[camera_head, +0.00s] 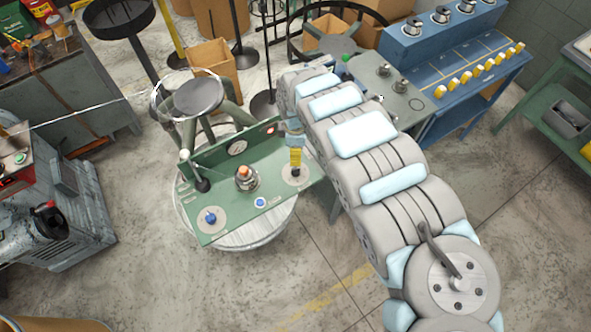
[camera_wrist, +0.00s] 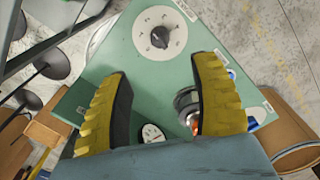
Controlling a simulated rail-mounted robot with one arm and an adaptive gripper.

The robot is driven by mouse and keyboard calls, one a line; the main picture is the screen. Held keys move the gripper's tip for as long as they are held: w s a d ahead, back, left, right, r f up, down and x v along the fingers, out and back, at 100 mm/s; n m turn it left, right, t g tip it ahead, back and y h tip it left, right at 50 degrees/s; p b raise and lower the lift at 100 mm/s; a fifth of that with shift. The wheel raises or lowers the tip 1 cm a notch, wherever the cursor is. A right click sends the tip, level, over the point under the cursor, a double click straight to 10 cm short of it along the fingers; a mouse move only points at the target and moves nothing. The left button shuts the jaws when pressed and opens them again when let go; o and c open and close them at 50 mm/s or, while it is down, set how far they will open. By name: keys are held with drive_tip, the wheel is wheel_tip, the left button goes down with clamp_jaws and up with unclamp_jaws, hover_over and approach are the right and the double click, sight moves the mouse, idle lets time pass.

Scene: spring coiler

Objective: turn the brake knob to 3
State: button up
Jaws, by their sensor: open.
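A green control panel (camera_head: 228,205) carries a black knob (camera_head: 296,172) on a round white dial at its right end. The wrist view shows this knob (camera_wrist: 160,37) ahead of the fingertips, with small marks around its dial too small to read. A blue knob (camera_head: 210,217) sits on another pale dial at the panel's lower left. I cannot read which is labelled brake. My gripper (camera_head: 296,165) is over the black knob; its yellow fingers are apart and empty in the wrist view (camera_wrist: 162,70). Contact with the knob is not visible there.
The panel also has an orange-topped metal fitting (camera_head: 246,178), a blue button (camera_head: 260,202), a black ball lever (camera_head: 202,185) and a gauge (camera_head: 236,147). A blue machine with yellow knobs (camera_head: 455,60) stands behind right. Bare floor lies in front of the panel.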

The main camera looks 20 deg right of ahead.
sight(296, 169)
drive_tip(key=shift+f+b, duration=0.45)
drive_tip(key=shift+f, duration=5.9)
clamp_jaws()
